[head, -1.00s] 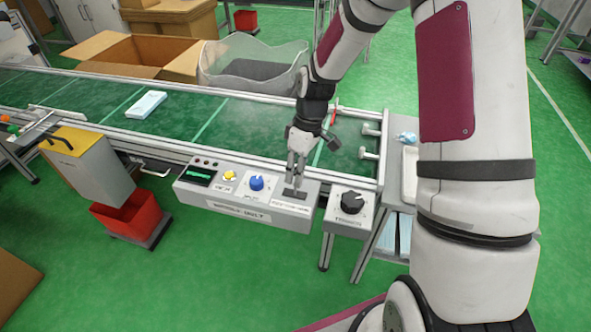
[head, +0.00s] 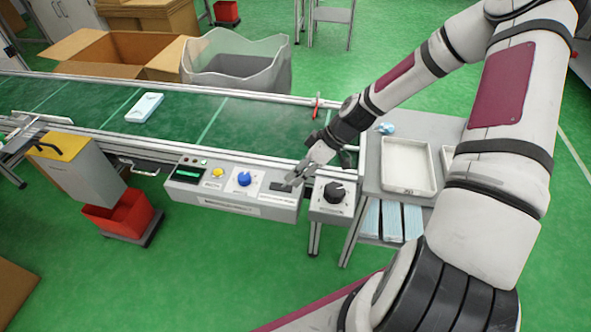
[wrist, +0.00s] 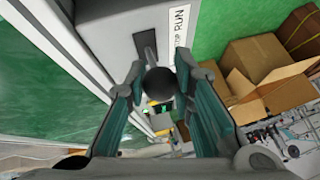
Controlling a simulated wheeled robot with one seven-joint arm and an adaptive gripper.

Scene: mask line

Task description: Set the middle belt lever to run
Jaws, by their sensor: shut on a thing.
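The belt control box (head: 225,204) is fixed to the front of the conveyor. The lever's dark slot (head: 281,187) is at the box's right end. My gripper (head: 290,181) comes in slanted from the upper right and hides the lever there. In the wrist view the lever's dark round knob (wrist: 160,81) sits between the fingers of my gripper (wrist: 158,92), which is shut on it. The other label word is not clear, and the lever's setting cannot be read.
A blue knob (head: 244,179) and yellow button (head: 217,172) are left of the lever; a black dial (head: 334,192) is close at right. A pale packet (head: 144,107) lies on the green belt (head: 180,118). A white tray (head: 408,165) stands at right.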

